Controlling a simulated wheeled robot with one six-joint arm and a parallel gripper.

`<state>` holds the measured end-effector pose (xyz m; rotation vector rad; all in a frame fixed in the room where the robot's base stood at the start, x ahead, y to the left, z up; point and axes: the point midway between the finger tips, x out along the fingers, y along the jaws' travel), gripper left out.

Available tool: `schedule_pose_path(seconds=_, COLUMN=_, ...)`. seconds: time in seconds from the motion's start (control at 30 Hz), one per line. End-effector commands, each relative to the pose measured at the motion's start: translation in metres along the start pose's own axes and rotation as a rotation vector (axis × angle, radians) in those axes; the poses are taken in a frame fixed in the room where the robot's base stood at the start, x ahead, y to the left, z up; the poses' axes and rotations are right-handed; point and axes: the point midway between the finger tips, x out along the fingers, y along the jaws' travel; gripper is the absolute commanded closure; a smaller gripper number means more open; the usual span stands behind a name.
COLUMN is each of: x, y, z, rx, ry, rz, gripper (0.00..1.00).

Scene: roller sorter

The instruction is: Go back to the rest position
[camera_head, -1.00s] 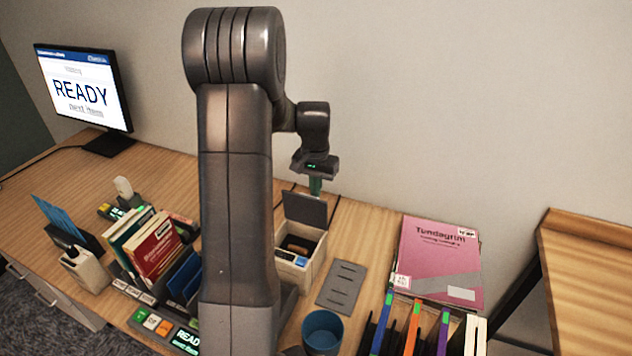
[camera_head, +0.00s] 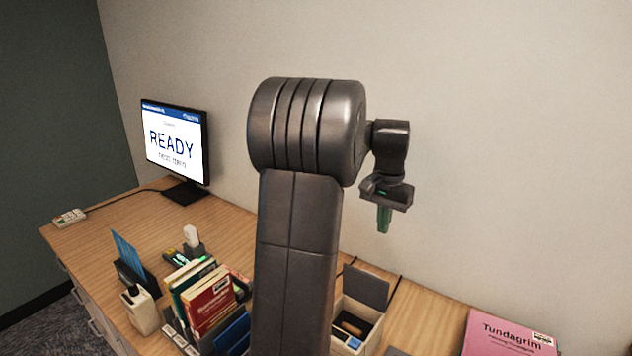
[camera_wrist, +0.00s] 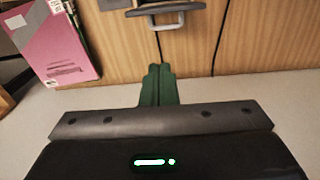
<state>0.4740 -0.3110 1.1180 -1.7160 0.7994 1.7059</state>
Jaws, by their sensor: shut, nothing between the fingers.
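My gripper (camera_head: 384,219) hangs pointing down in front of the wall, to the right of my upright arm link in the head view. Its green fingers are closed together with nothing between them. It is above and slightly right of the open box on the desk. In the wrist view the shut green fingers (camera_wrist: 159,84) also show, with the desk and wall beyond and no object touching them.
An open-lidded box (camera_head: 357,322) stands below on the desk. A pink booklet (camera_head: 508,335) lies at right. Air around my gripper is clear.

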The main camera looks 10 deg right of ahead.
Motion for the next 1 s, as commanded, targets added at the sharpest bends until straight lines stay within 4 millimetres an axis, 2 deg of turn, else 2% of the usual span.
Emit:
schedule_pose_path(seconds=0.23, x=0.002, y=0.000, z=0.000, rx=0.000, ry=0.000, rz=0.000, gripper=1.00)
schedule_pose_path(seconds=0.37, x=0.011, y=0.000, z=0.000, rx=0.000, ry=-0.002, rz=0.001, gripper=1.00)
schedule_pose_path(seconds=1.0, x=0.129, y=0.000, z=0.001, rx=0.000, ry=-0.003, rz=0.001, gripper=1.00)
